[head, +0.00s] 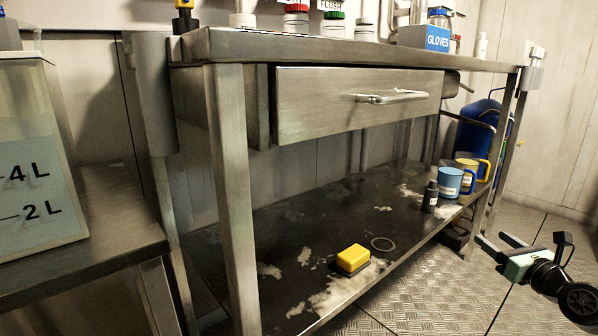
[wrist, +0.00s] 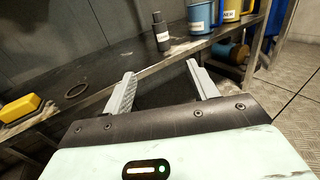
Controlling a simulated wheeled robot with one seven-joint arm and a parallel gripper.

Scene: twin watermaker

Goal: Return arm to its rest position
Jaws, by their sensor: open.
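My gripper (head: 495,246) is at the right of the head view, in front of the steel bench's lower shelf and apart from it. In the wrist view its two fingers (wrist: 161,90) are spread wide with nothing between them. Beyond the fingertips stand a small dark bottle (wrist: 161,32), a blue mug (wrist: 201,17) and a yellow mug (wrist: 230,10) on the shelf. My gripper touches none of them.
A yellow sponge (head: 353,258) and a ring (head: 383,244) lie on the lower shelf (head: 300,215). A drawer (head: 350,105) is closed under the bench top. A measuring tank (head: 35,150) stands at left. The floor (head: 440,305) in front looks clear.

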